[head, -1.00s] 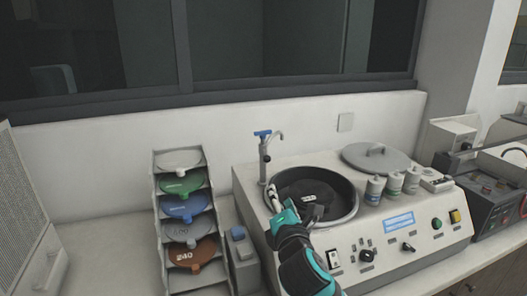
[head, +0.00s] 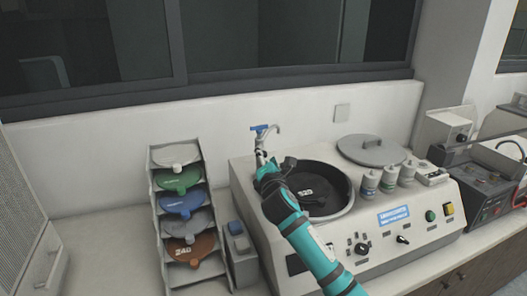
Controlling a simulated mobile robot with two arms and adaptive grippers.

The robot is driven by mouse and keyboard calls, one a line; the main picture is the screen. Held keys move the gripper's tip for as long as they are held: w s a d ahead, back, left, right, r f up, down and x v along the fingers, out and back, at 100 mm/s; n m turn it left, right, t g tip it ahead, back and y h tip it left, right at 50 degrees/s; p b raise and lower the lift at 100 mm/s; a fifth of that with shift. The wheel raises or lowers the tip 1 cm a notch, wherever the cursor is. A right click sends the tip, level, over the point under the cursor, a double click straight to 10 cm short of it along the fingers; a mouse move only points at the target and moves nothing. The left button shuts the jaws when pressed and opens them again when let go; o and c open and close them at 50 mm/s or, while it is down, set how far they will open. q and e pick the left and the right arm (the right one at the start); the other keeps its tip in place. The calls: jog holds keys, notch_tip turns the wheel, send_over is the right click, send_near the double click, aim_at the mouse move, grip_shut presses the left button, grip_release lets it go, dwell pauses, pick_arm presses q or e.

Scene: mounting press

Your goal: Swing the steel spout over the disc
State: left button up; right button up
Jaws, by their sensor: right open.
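The steel spout (head: 274,129) is a thin curved tap with a blue handle, standing at the back left corner of the machine. Its tip points right, toward the back of the bowl. The dark disc (head: 325,190) marked 320 lies in the round bowl of the machine. My right gripper (head: 263,160) is at the spout's post, below the blue handle, and partly covers the post. Its fingers are small and dark here, and I cannot tell whether they touch the post. My right arm crosses the left side of the bowl and hides part of the disc. My left gripper is not in view.
A rack (head: 160,235) of coloured discs stands left of the machine, with a small grey box (head: 240,245) between them. A round lid (head: 371,150) and several bottles (head: 388,178) sit on the machine's right side. Another machine (head: 485,190) stands farther right.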

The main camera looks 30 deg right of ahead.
jog(key=shift+x, duration=1.05)
jog(key=shift+w+d, duration=0.1)
jog(key=shift+w, duration=0.2)
grip_shut()
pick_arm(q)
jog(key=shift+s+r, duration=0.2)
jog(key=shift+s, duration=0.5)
pick_arm(e)
jog(key=shift+f, duration=0.2)
